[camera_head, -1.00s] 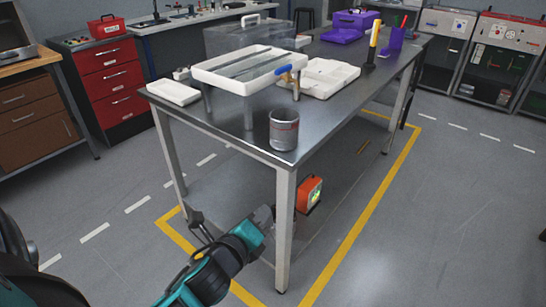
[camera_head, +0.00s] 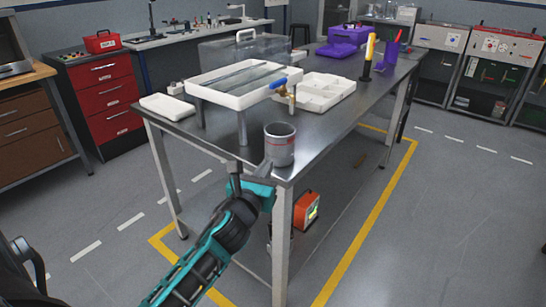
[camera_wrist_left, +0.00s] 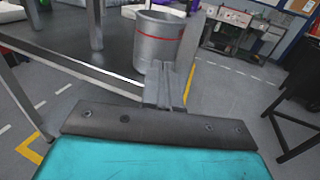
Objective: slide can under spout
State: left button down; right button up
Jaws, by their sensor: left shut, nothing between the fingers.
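The can (camera_head: 280,145) is an open grey metal cylinder with a red line. It stands upright near the front corner of the metal table. The spout is a brass tap with a blue handle (camera_head: 279,83) on the front of a raised white tray (camera_head: 205,91). The can stands in front of the spout, not beneath it. My left gripper (camera_head: 264,169) is shut and empty, at the table's front edge just left of the can. In the left wrist view its closed fingers (camera_wrist_left: 165,88) overlap the base of the can (camera_wrist_left: 160,35); contact is unclear. My right gripper is out of view.
A small white tray (camera_head: 166,107) sits at the table's left end. A yellow-handled tool (camera_head: 369,52) stands farther back. The tabletop (camera_head: 325,122) right of the can is clear.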

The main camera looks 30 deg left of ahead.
pick_arm(q)
send_near(288, 131)
jog(key=shift+s+a+f, duration=0.15)
jog(key=shift+s+f, duration=0.05)
jog(key=shift+f, duration=0.3)
jog(key=shift+s+a+f, duration=0.15)
jog(key=shift+a+f, duration=0.05)
jog(key=shift+f, duration=0.3)
jog(key=shift+w, duration=0.15)
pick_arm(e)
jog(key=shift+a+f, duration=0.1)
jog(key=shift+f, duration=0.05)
pick_arm(q)
jog(key=b+x, duration=0.2)
jog(key=x, duration=0.7)
jog(key=shift+w, duration=0.25)
jog(key=b+x, duration=0.1)
jog(key=x, duration=0.2)
jog(key=shift+w+a, duration=0.2)
jog(key=shift+w, duration=0.2)
jog(key=shift+w+a+f, duration=0.1)
jog(key=shift+w, duration=0.15)
jog(key=shift+s, duration=0.1)
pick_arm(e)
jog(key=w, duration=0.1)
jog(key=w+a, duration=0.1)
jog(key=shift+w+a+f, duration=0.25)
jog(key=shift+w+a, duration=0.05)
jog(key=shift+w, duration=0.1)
